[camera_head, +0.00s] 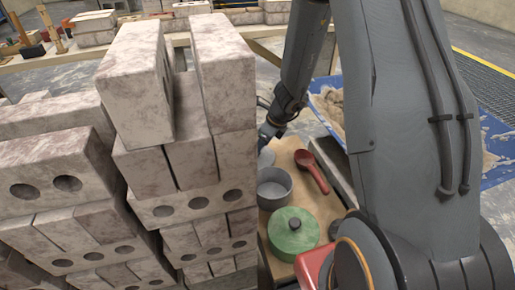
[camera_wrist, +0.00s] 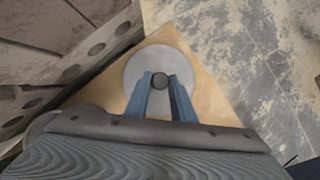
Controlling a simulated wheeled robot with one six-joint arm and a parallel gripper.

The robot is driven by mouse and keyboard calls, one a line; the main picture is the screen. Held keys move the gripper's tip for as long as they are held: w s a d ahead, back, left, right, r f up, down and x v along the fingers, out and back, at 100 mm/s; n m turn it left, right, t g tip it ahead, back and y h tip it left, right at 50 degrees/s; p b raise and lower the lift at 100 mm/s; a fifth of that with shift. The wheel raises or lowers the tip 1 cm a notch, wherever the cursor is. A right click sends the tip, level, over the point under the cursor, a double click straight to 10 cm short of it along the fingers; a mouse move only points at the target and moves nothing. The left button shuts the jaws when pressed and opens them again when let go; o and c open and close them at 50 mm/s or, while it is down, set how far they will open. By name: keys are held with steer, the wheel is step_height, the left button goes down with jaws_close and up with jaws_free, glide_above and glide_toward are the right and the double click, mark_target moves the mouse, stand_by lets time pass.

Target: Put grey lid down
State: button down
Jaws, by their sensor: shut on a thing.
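The grey lid (camera_wrist: 137,62) is a round disc with a dark knob (camera_wrist: 159,81) at its middle. In the wrist view my gripper (camera_wrist: 160,82) has its two blue fingers closed on either side of the knob. The lid is over the wooden board (camera_wrist: 203,91); I cannot tell whether it touches it. In the head view an open grey pot (camera_head: 273,188) stands on the board, and my gripper is mostly hidden behind the bricks and my arm.
A green lidded pot (camera_head: 293,226) and a red scoop (camera_head: 312,170) are on the board. A red item (camera_head: 315,265) is partly hidden by my arm. Stacked bricks (camera_head: 190,160) rise close on the left. Bare floor (camera_wrist: 265,60) lies beyond the board in the wrist view.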

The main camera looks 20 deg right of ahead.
steer(key=shift+f, duration=0.1)
steer(key=shift+f, duration=0.15)
steer(key=c, duration=1.5)
jaws_free()
steer(key=p+v, duration=0.5)
steer(key=v, duration=0.7)
steer(key=shift+r, duration=0.25)
steer(key=shift+a, duration=0.1)
